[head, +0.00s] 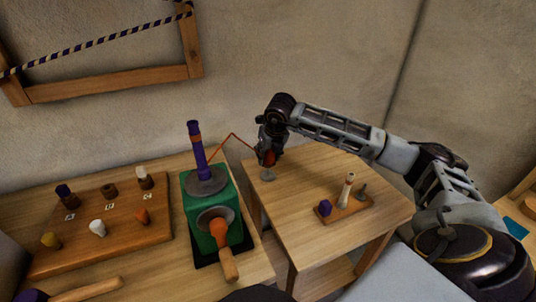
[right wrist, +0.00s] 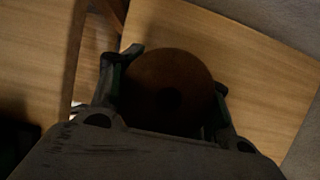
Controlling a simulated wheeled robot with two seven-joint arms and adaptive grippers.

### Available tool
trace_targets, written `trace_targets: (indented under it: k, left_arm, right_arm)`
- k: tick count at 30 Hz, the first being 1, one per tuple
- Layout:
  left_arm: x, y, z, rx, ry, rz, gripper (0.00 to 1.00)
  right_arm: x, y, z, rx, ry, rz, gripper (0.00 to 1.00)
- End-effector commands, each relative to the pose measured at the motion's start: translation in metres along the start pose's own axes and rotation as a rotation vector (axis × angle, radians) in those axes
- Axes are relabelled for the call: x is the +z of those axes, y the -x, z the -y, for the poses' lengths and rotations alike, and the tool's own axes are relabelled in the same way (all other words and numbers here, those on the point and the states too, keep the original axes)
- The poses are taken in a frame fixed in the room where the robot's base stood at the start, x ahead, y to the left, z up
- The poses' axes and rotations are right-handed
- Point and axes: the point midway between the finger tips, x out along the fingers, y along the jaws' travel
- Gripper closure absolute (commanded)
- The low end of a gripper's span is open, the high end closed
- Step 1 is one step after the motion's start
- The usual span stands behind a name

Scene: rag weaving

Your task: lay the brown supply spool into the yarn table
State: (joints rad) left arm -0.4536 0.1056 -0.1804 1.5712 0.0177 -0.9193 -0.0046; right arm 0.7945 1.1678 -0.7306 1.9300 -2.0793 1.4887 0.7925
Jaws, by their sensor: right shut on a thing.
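My right gripper (head: 267,150) is shut on the brown supply spool (head: 270,158), above the back left corner of the light wooden table on the right (head: 310,178). In the right wrist view the spool (right wrist: 168,88) shows as a dark brown round disc between the two fingers. An orange strand (head: 233,134) runs from the spool to the green winder (head: 205,232). A small grey round piece (head: 267,174) is just below the spool; I cannot tell whether they touch. My left gripper is not in view.
The winder carries an upright purple bobbin (head: 197,145) and a wooden crank handle (head: 228,266). A small board (head: 345,209) with pegs stands on the right table. The middle of the right table is clear.

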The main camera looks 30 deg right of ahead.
Motion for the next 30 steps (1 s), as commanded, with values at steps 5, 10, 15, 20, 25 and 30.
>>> trace_targets:
  k: [5,10,15,20,25,30]
  left_arm:
    - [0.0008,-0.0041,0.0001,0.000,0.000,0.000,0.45]
    - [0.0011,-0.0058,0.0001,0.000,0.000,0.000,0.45]
    - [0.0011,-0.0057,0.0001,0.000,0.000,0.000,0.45]
    - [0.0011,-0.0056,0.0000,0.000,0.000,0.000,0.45]
    - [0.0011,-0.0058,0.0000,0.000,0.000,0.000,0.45]
    - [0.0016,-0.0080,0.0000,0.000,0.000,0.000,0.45]
  right_arm:
    - [-0.0016,-0.0042,-0.0001,0.000,0.000,0.000,0.79]
    - [-0.0024,-0.0061,-0.0001,0.000,0.000,0.001,0.79]
    - [-0.0024,-0.0060,-0.0001,0.000,0.000,0.001,0.79]
    - [-0.0024,-0.0060,-0.0001,0.000,0.000,0.000,0.79]
    - [-0.0025,-0.0062,-0.0001,0.000,0.000,0.000,0.79]
    - [-0.0035,-0.0085,-0.0001,0.000,0.000,0.000,0.79]
